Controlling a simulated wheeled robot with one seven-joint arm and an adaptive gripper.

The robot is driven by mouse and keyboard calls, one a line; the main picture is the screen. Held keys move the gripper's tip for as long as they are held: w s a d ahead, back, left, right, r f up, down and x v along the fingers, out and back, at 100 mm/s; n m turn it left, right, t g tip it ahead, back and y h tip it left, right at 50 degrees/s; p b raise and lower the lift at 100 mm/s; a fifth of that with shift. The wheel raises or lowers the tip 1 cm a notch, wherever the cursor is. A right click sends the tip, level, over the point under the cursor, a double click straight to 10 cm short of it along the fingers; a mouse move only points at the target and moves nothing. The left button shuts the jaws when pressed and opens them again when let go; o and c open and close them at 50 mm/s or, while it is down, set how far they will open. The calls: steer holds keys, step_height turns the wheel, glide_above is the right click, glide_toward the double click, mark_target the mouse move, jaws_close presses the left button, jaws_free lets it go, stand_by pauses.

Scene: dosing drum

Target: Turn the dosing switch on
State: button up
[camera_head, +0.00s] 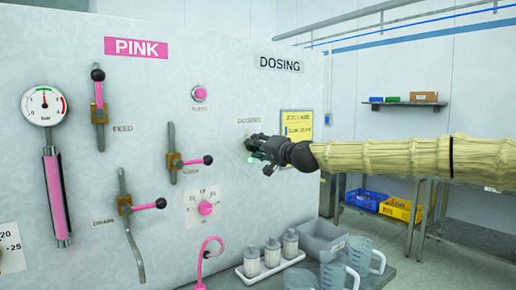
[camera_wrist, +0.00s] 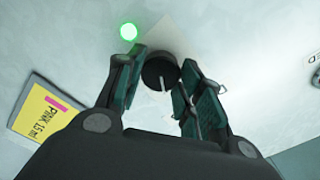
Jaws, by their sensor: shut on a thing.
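The dosing switch is a round black knob (camera_wrist: 160,70) with a pale pointer line, on a light plate on the panel. In the wrist view it sits between the two fingers of my gripper (camera_wrist: 158,78), which is shut on it. The pointer line lies close to upright in that view. A small round lamp (camera_wrist: 128,31) beside the knob glows green. In the head view my gripper (camera_head: 254,150) reaches the panel below the small DOSING label (camera_head: 248,121) and hides the knob. A green glow (camera_head: 251,160) shows by the fingers.
Left on the panel (camera_head: 150,82) are a gauge (camera_head: 44,105), several levers with pink or black handles, and a pink dial (camera_head: 205,208). Below stand a tray of bottles (camera_head: 250,274), a grey bin (camera_head: 322,240) and clear jugs (camera_head: 368,255). A yellow sign (camera_head: 296,125) hangs right of my gripper.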

steer(key=shift+r, duration=0.15)
steer(key=o, duration=1)
steer(key=v, duration=1.2)
steer(key=shift+d, duration=0.1)
